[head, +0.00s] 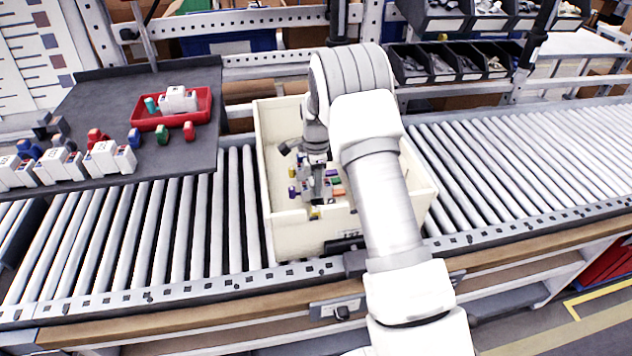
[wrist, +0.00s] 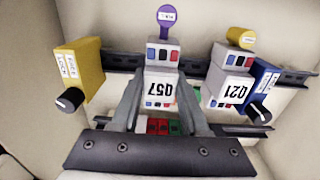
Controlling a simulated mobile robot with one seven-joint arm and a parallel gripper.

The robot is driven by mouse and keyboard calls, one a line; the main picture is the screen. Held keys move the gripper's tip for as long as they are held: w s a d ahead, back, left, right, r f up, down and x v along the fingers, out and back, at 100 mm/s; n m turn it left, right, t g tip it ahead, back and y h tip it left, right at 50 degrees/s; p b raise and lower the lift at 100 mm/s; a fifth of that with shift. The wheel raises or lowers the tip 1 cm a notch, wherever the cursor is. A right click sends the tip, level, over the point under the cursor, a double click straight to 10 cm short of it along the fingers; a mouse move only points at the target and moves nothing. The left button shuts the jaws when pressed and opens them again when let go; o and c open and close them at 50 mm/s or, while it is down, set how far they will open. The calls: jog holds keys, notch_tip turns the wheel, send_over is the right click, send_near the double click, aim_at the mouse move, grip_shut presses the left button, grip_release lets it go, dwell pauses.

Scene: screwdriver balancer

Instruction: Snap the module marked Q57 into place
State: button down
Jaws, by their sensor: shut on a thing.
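The module marked Q57 (wrist: 160,94) is a white block with blue and red squares on its face, between the two fingers of my gripper (wrist: 162,84) in the wrist view. My gripper is shut on it. A dark metal rail (wrist: 122,58) runs behind it; I cannot tell whether the module is seated on it. In the head view my arm reaches down into a cream crate (head: 295,236), and the arm hides much of the inside.
A yellow block (wrist: 79,72) is at left, and a purple tag (wrist: 167,19) stands behind Q57. A red tray (head: 142,124) lies on the dark shelf outside the crate.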

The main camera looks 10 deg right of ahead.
jog(key=shift+f+b, duration=0.3)
jog(key=shift+f, duration=0.15)
dwell(1.1)
jog(key=shift+c, duration=1.6)
grip_release()
notch_tip(320, 180, up, 18)
jog(key=p, duration=0.1)
jog(key=shift+f, duration=0.25)
